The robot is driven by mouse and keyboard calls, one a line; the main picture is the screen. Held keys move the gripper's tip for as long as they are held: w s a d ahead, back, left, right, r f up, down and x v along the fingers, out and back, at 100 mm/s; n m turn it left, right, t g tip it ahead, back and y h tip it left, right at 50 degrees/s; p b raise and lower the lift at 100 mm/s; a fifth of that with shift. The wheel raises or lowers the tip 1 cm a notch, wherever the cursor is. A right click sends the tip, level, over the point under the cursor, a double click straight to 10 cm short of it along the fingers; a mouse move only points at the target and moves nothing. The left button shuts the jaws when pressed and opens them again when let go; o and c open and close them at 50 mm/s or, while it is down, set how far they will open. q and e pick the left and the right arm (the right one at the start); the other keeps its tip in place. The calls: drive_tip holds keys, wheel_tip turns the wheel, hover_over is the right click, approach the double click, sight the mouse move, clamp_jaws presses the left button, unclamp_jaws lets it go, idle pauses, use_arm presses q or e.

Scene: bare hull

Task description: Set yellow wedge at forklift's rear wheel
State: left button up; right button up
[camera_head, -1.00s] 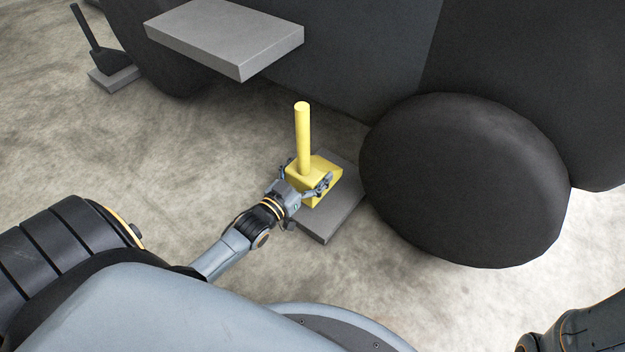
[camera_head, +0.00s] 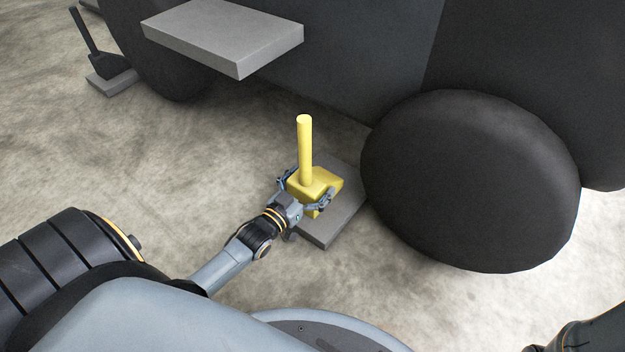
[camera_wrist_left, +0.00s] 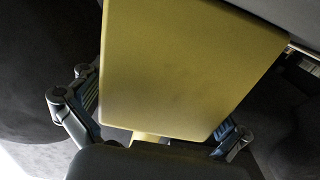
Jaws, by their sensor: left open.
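The yellow wedge (camera_head: 326,183), with an upright yellow handle (camera_head: 305,150), is at a flat grey plate (camera_head: 345,211) on the floor, left of the forklift's dark round wheel (camera_head: 470,180). A gap shows between wedge and wheel. My left gripper (camera_head: 305,194) is open, with its fingers on either side of the wedge. In the left wrist view the wedge (camera_wrist_left: 190,70) fills the middle between the two fingers. Whether the fingers touch it is unclear. My right gripper is not in view.
A grey step (camera_head: 225,38) juts from the forklift's dark body (camera_head: 350,60) above the floor. A dark wedge with a handle (camera_head: 103,62) sits on another grey plate (camera_head: 112,82) by the far wheel (camera_head: 165,65). Concrete floor is clear at left.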

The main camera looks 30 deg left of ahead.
use_arm(q)
drive_tip(key=shift+s+r, duration=0.1)
drive_tip(key=shift+r, duration=0.05)
drive_tip(key=s+p, duration=0.2)
drive_tip(key=s, duration=0.1)
drive_tip(key=s+p, duration=0.2)
drive_tip(key=s, duration=0.2)
drive_tip(key=s+p, duration=0.2)
drive_tip(key=s, duration=0.1)
drive_tip(key=shift+s+a, duration=0.3)
drive_tip(key=shift+a, duration=0.1)
drive_tip(key=shift+s, duration=0.65)
